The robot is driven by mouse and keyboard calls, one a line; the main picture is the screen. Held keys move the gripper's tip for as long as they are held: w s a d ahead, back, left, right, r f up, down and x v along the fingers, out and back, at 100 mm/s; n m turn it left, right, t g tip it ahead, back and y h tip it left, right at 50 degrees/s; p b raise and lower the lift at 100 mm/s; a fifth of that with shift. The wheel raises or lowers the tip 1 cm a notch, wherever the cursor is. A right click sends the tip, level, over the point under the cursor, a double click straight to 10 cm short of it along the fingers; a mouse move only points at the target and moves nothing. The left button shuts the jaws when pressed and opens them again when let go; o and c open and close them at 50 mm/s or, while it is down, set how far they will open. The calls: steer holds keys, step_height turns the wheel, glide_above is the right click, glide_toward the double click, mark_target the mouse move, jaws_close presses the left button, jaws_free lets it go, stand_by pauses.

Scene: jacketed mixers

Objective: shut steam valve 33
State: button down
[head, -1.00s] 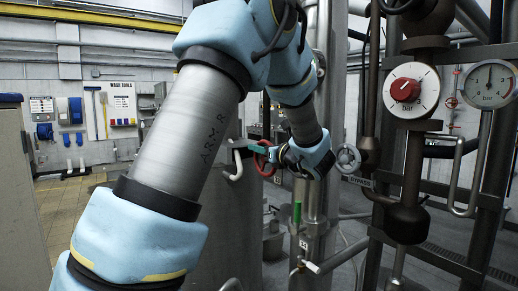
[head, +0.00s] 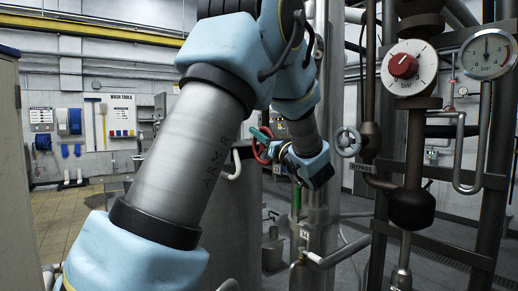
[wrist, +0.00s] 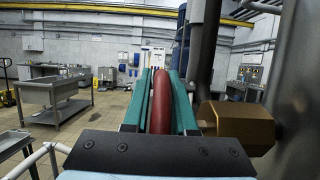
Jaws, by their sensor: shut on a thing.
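A valve with a red handwheel (head: 259,152) is at the steel column in the middle of the head view. In the wrist view the wheel's red rim (wrist: 161,103) stands upright between the teal fingers, with a brass valve body (wrist: 240,125) close on the right. My gripper (head: 264,131) is shut on the rim; its fingers also show in the wrist view (wrist: 161,76). My wrist hides part of the wheel in the head view.
A grey handwheel (head: 347,141) by a BYPASS label sits right of my wrist. A green-handled valve (head: 297,197) is below it on the column. A red-knob dial (head: 404,66) and pressure gauge (head: 487,53) hang on pipework at right. Tiled floor (head: 60,215) is clear at left.

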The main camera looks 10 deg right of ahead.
steer(key=shift+s+t, duration=0.1)
steer(key=shift+t, duration=0.2)
steer(key=c, duration=0.7)
jaws_free()
steer(key=shift+d, duration=0.1)
steer(key=b+v, duration=0.4)
steer(key=v, duration=0.6)
steer(key=shift+s+d+f, duration=0.15)
steer(key=shift+s+d, duration=0.05)
steer(key=shift+s, duration=0.1)
